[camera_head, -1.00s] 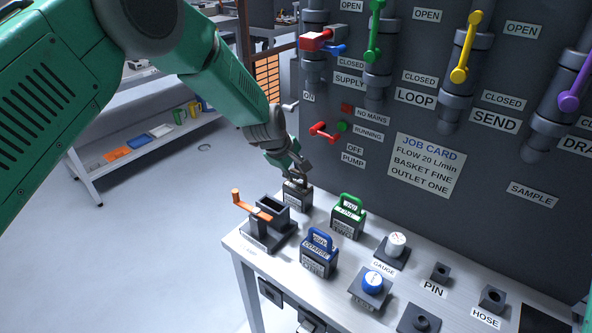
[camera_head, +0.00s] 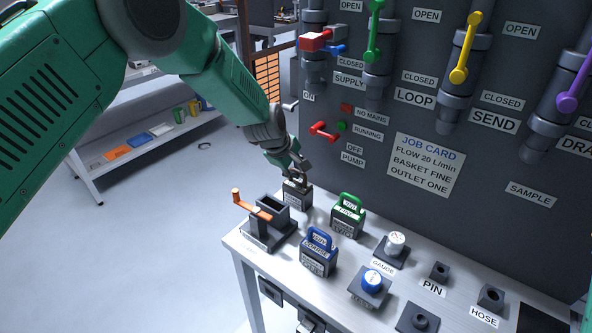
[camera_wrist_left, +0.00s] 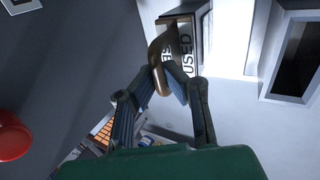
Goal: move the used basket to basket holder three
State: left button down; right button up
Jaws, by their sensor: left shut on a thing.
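The used basket (camera_head: 297,193) is a dark block with a bronze handle, at the back left of the bench beside the panel. My left gripper (camera_head: 300,171) is shut on its handle from above. In the left wrist view the fingers (camera_wrist_left: 163,82) close on the bronze handle (camera_wrist_left: 163,48), and the USED label (camera_wrist_left: 189,50) shows beside it. Whether the basket is seated or just lifted is hard to tell. No holder marked three can be read. My right gripper is not in view.
A green-handled basket (camera_head: 347,217) and a blue-handled COARSE basket (camera_head: 318,254) stand close by. A dark housing with an orange handle (camera_head: 268,221) is left of them. The panel with its red pump lever (camera_head: 323,131) rises directly behind the gripper.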

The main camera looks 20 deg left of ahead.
pick_arm(q)
jog(key=shift+f, duration=0.25)
dwell(0.3)
jog(key=c, duration=1.1)
grip_release()
jog(key=shift+c, duration=0.2)
jog(key=shift+p+v, duration=2.6)
jog(key=shift+v, duration=0.45)
jog(key=v, duration=1.1)
jog(key=shift+r, duration=0.4)
